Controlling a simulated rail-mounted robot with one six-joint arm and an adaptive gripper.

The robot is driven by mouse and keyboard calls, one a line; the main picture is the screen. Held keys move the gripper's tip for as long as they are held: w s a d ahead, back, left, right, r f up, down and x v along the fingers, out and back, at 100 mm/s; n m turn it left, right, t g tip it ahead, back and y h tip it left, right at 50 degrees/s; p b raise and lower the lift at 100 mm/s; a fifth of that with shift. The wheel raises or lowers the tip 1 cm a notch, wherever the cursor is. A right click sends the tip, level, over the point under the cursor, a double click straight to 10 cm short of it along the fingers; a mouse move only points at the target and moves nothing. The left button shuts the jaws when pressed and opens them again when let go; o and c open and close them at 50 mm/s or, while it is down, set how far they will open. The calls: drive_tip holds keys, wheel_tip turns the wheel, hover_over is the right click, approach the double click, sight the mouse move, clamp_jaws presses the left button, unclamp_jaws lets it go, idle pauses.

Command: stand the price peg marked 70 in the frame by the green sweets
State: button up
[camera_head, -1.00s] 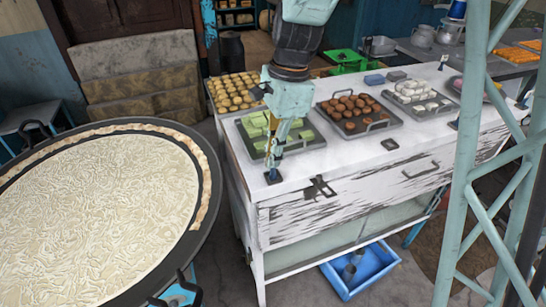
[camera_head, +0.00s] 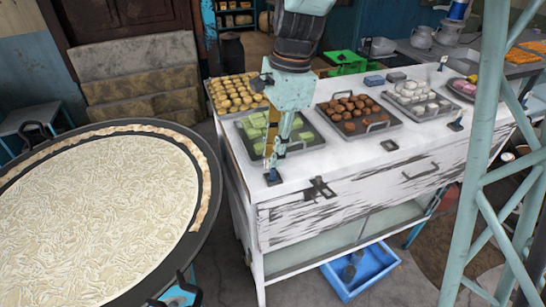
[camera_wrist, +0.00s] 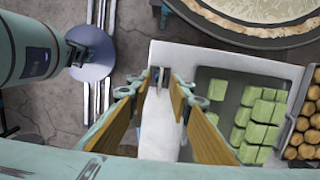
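My gripper (camera_head: 274,164) points down at the table's front left corner, and its fingers (camera_wrist: 163,82) are spread in the wrist view. A small dark frame (camera_head: 272,178) sits below it, in front of the tray of green sweets (camera_head: 262,128). In the wrist view, a thin upright piece, perhaps the price peg (camera_wrist: 160,76), shows between the fingertips, at the frame. It appears clear of at least one finger. Its number cannot be read. The green sweets (camera_wrist: 250,120) lie right of the gripper in the wrist view.
Trays of brown sweets (camera_head: 355,110) and white sweets (camera_head: 415,95) stand further right on the white table (camera_head: 340,160). Other dark frames (camera_head: 390,145) (camera_head: 455,125) sit along its front. A large round pan (camera_head: 205,215) is left of the table. A blue crate (camera_head: 362,270) is underneath.

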wheel_tip(320, 180, up, 10)
drive_tip(key=d, duration=0.1)
drive_tip(key=shift+w+d+f, duration=0.2)
drive_tip(key=shift+w, duration=0.05)
drive_tip(key=shift+s, duration=0.1)
idle(0.5)
drive_tip(key=s+d+r+n+t+b, duration=0.1)
drive_tip(key=s+d+r+n+b, duration=0.1)
drive_tip(key=s+d+n, duration=0.35)
drive_tip(key=s+d+r+n+t+b, duration=0.1)
drive_tip(key=s+d+r+n+b, duration=0.15)
drive_tip(key=s, duration=0.65)
drive_tip(key=s+d+f+n+t+h+b, duration=0.1)
drive_tip(key=s+d+f+n+b, duration=0.1)
drive_tip(key=s, duration=0.6)
drive_tip(key=s+d+f+n+t+b, duration=0.1)
drive_tip(key=s+d+f+n+b, duration=0.2)
drive_tip(key=s, duration=0.5)
drive_tip(key=shift+s+d+f+n+t+h, duration=0.3)
drive_tip(key=shift+s+d+f+n+h, duration=0.1)
drive_tip(key=shift+d+n, duration=0.5)
drive_tip(key=shift+d, duration=0.1)
